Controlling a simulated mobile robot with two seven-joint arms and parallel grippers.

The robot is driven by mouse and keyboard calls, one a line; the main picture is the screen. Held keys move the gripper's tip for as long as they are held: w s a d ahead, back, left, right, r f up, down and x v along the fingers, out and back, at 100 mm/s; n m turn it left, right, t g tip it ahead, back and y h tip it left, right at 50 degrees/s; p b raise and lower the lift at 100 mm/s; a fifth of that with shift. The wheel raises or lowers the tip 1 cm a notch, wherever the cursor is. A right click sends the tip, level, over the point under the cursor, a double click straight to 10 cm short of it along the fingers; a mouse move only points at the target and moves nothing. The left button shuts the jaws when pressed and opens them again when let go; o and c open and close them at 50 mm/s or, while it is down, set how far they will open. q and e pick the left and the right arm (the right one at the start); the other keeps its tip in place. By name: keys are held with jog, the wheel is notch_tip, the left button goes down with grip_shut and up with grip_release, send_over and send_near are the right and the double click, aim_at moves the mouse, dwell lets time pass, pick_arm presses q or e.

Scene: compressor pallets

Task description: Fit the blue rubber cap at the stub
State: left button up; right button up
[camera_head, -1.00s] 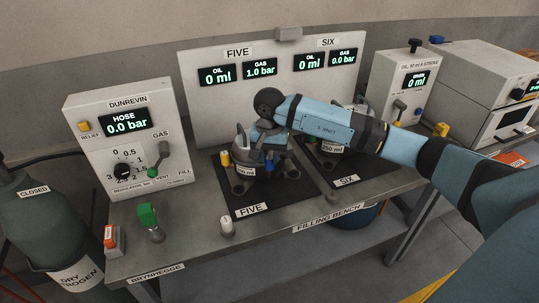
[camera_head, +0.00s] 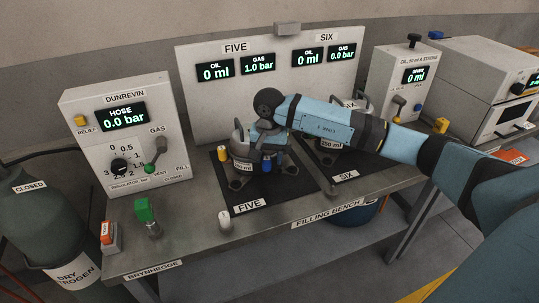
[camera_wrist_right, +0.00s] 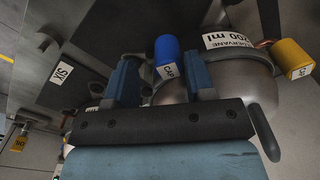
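The blue cap (camera_head: 267,163) stands at the side of the compressor (camera_head: 242,150) on mat FIVE (camera_head: 282,190). In the right wrist view the blue cap (camera_wrist_right: 166,52) with its small white tag lies between my two blue fingers, with a gap on each side. The compressor body (camera_wrist_right: 235,75) is just behind it. My right gripper (camera_wrist_right: 163,78) is open around the cap; in the head view the gripper (camera_head: 266,146) is over the compressor's right side. The stub is hidden, so I cannot tell how far the cap sits on it. My left gripper is out of view.
A yellow cap (camera_head: 222,153) is on the compressor's left side. A second compressor (camera_head: 332,143) stands on mat SIX (camera_head: 375,172), under my right arm. The regulator box (camera_head: 125,150) is at the left.

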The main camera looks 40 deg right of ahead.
aim_at(269, 159)
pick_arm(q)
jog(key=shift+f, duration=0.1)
pick_arm(e)
jog(key=shift+w+a, duration=0.1)
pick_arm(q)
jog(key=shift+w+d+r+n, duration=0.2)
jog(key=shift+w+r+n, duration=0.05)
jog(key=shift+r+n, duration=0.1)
pick_arm(e)
notch_tip(269, 159, up, 14)
dwell(0.3)
jog(key=shift+f, duration=0.2)
dwell(0.3)
